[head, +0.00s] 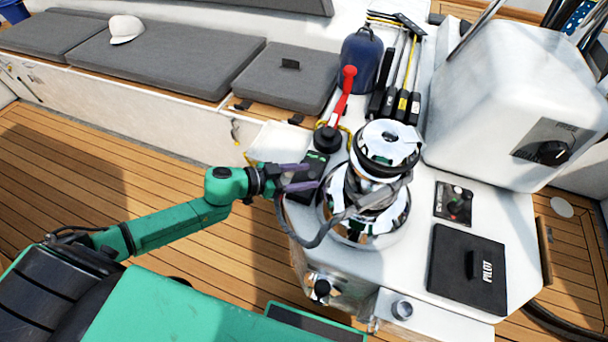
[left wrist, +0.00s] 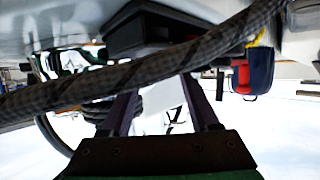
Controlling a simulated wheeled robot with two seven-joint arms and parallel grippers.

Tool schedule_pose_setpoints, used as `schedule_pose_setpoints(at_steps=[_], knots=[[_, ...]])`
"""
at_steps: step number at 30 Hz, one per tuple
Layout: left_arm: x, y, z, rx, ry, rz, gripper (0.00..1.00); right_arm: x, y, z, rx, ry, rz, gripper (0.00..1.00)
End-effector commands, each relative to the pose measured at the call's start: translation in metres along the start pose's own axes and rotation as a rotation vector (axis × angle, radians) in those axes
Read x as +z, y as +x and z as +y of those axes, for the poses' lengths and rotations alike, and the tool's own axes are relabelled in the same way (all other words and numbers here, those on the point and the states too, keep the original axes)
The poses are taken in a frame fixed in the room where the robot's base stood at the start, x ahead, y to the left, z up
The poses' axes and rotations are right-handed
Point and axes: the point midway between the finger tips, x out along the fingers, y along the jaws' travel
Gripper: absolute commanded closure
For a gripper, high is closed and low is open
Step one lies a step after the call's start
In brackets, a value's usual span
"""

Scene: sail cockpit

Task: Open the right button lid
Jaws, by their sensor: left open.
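A small black switch box (head: 309,193) sits on the white console just left of the chrome winch. It appears to carry the button lids, but my gripper covers part of it and I cannot tell whether the right lid is open or shut. My left gripper (head: 300,178), with purple fingers, is open and empty at the left side of this box. In the left wrist view the open fingers (left wrist: 163,108) point toward a grey rope, with a black box (left wrist: 150,28) beyond it. I cannot tell whether the fingers touch either. My right gripper is not in view.
The chrome winch (head: 366,222) stands right of my gripper, with a grey rope (head: 318,235) looping from it close to my fingers. A red-handled lever (head: 343,95) and blue bag (head: 361,60) stand behind. A black PILOT cover (head: 466,268) lies at the right.

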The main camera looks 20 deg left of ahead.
Motion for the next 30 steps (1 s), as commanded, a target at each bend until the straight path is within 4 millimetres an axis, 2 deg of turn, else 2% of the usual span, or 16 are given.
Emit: schedule_pose_setpoints(at_steps=[6, 11, 30], knots=[[0.0002, 0.0008, 0.0002, 0.000, 0.000, 0.000, 0.39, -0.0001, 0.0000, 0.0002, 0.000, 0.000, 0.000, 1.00], [0.0001, 0.0006, 0.0002, 0.000, 0.000, 0.000, 1.00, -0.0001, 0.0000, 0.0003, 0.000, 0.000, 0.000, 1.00], [0.0001, 0.0005, 0.0005, 0.001, 0.000, 0.000, 1.00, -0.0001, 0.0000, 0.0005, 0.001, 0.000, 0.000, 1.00]])
